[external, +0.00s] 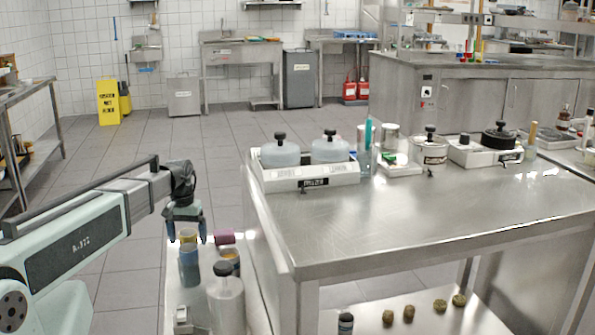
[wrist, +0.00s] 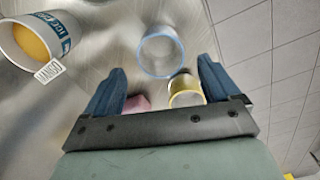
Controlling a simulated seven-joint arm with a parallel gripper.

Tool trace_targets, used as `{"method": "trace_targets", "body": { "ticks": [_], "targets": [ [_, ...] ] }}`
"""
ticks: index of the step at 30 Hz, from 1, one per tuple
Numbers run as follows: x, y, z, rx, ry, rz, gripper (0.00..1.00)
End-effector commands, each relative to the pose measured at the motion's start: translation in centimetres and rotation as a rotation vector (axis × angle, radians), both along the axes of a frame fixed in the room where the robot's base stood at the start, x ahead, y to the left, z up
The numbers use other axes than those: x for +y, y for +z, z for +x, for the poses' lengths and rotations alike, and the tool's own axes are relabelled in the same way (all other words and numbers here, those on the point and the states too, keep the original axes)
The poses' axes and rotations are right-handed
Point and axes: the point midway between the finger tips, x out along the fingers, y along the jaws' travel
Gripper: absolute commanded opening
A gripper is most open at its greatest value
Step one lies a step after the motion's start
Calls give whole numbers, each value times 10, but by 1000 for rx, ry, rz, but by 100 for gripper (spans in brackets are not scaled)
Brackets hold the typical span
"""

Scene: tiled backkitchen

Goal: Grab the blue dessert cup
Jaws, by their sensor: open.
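The blue dessert cup (wrist: 160,52) shows in the wrist view as a clear round cup with a blue rim. It lies just beyond my fingertips, roughly centred between them. In the external view a blue cup (external: 189,268) stands on the low metal surface below my gripper (external: 187,238). My gripper (wrist: 161,72) is open, with its two blue fingers apart and nothing clasped. A yellow-rimmed cup (wrist: 186,92) appears between the fingers, nearer the right one. I cannot tell its exact depth from the fingers.
A paper cup with orange contents and a mango tag (wrist: 35,40) stands at upper left in the wrist view. A pink item (wrist: 137,103) is near the left finger. A black-capped bottle (external: 226,300) stands close by. The tall steel table (external: 430,215) borders the right side.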

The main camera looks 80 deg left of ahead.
Motion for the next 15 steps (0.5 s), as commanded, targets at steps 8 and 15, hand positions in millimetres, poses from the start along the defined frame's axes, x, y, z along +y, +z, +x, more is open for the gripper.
{"method": "trace_targets", "body": {
  "ticks": [8,15],
  "targets": [
    [-2,-22,-2,1,0,-2,89],
    [-2,-48,-2,0,0,-1,89]
  ]
}}
